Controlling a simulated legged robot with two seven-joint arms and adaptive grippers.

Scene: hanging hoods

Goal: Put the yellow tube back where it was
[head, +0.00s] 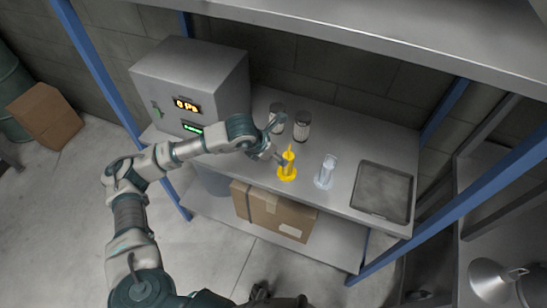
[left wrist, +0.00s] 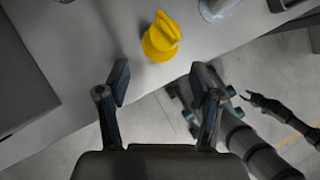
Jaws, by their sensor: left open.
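The yellow tube (head: 287,165) stands upright on its wide yellow base on the metal table in the head view. It also shows near the top middle of the left wrist view (left wrist: 160,38). My left gripper (head: 278,156) is beside it, on its left in the head view. In the left wrist view my left gripper (left wrist: 161,80) has its fingers wide apart with nothing between them, and the tube is beyond the fingertips. A dark claw (left wrist: 256,98), seemingly my right gripper, is small at the right of the left wrist view.
A clear tube (head: 326,172) stands right of the yellow one. Two jars (head: 277,117) (head: 302,126) stand behind. A grey tray (head: 383,193) lies at the right, and a metal box with displays (head: 190,85) stands at the left. A shelf (head: 400,40) hangs above.

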